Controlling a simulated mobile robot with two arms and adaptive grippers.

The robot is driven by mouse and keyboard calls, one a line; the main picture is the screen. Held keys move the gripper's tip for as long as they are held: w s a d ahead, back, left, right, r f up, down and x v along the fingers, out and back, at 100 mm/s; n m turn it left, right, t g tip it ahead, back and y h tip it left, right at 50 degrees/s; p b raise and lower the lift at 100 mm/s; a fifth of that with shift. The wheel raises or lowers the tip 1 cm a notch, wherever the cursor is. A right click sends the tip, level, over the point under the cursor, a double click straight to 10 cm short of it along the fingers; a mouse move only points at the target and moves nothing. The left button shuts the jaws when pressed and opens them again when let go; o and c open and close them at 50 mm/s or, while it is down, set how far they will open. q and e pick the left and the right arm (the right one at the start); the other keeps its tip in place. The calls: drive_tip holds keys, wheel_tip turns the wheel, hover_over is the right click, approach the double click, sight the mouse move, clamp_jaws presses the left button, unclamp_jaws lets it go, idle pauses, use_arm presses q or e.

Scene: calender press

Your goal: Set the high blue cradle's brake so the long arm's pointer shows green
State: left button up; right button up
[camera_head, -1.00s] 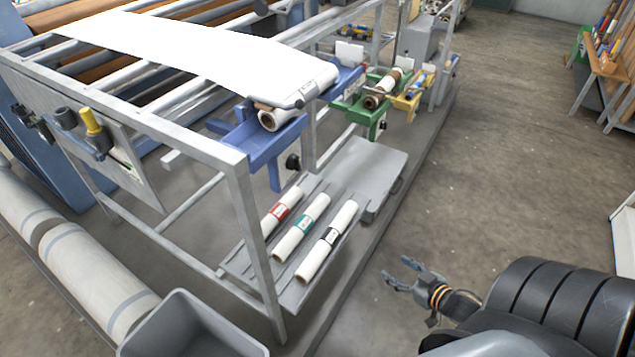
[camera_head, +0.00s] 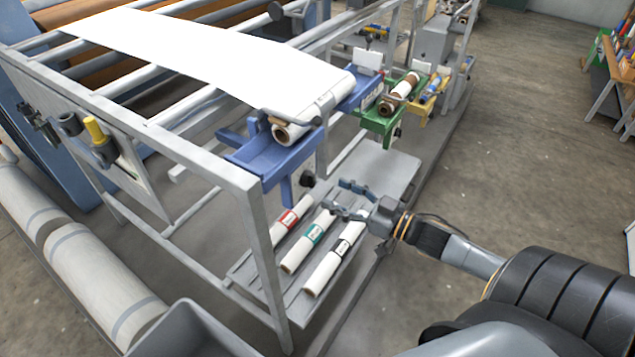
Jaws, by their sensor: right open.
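The blue cradle (camera_head: 258,158) sits high on the near end of the grey frame. A white roll (camera_head: 300,122) lies in it, and its sheet runs back over the frame. A black knob (camera_head: 307,180) shows just below the cradle's right side. My right gripper (camera_head: 338,198) is open and empty, with its fingers pointing left toward the knob. It appears above the tray of rolls, a short way right of the knob and apart from it. I cannot make out a pointer or a green mark on the blue cradle. My left gripper is out of view.
A grey tray (camera_head: 243,272) below holds three rolls with red, green and black bands. A green cradle (camera_head: 378,124) and a yellow cradle (camera_head: 424,108) stand farther back. Open floor (camera_head: 520,150) lies to the right.

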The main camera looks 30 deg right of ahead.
sight(314, 183)
drive_tip(key=x, duration=0.4)
drive_tip(key=shift+w+a+r+p, duration=0.1)
drive_tip(key=shift+w+a+p, duration=0.05)
drive_tip(key=shift+w+p, duration=0.25)
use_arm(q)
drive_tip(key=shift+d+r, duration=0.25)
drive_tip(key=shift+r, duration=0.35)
use_arm(e)
drive_tip(key=shift+w+a, duration=0.3)
drive_tip(key=shift+w, duration=0.25)
drive_tip(key=c, duration=1.1)
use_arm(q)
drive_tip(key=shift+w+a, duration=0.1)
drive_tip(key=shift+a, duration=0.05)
use_arm(e)
drive_tip(key=shift+c, duration=0.2)
drive_tip(key=shift+n, duration=0.3)
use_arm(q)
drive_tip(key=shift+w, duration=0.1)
use_arm(e)
drive_tip(key=shift+w+d+n, duration=0.1)
drive_tip(key=shift+d+n, duration=0.05)
drive_tip(key=shift+n, duration=3.65)
